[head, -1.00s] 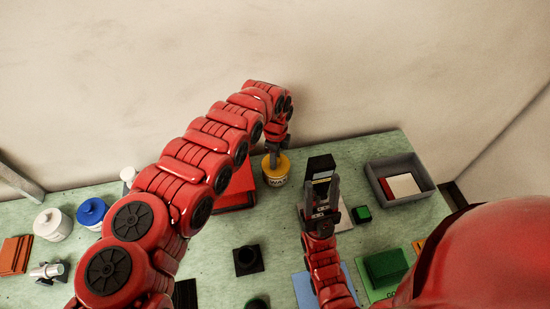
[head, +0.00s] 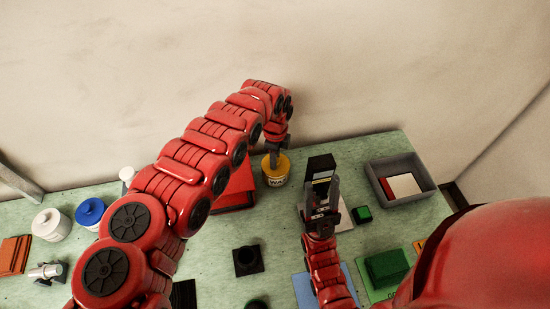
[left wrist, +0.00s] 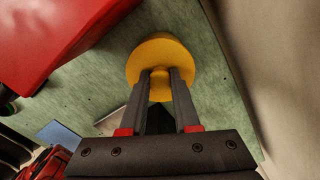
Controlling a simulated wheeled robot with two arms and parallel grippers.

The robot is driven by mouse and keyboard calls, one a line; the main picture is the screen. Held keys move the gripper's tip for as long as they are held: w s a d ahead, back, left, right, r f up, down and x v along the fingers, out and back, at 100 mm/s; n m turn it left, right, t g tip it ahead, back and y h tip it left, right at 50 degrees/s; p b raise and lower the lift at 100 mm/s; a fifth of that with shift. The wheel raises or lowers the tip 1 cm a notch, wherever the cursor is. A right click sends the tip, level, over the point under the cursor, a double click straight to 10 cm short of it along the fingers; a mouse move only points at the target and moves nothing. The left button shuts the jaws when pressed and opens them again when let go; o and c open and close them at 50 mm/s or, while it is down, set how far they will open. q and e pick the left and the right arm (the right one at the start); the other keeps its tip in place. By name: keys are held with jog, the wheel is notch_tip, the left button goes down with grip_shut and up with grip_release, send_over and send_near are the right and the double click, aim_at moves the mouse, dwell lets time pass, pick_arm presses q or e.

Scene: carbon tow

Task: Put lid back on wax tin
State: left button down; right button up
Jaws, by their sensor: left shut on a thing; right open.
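The wax tin (head: 275,180) is a small pale, labelled tin near the back edge of the table in the head view. Its yellow lid (head: 283,165) sits at its top; whether it is fully seated I cannot tell. My left gripper (head: 273,158) points down from above and is shut on the lid's knob. In the left wrist view the yellow lid (left wrist: 178,52) shows as a disc, with both fingers on its central knob; the tin beneath is hidden.
A red box (head: 236,190) stands just left of the tin. A grey tray (head: 424,188) holding flat pieces is at the back right. White (head: 52,224) and blue-lidded (head: 91,212) jars stand at left. A small green block (head: 362,214) lies right of my right gripper.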

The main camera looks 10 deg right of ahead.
pick_arm(q)
jog(key=shift+c, duration=0.4)
grip_release()
jog(key=shift+r+p, duration=1.95)
jog(key=shift+r, duration=1.6)
grip_shut()
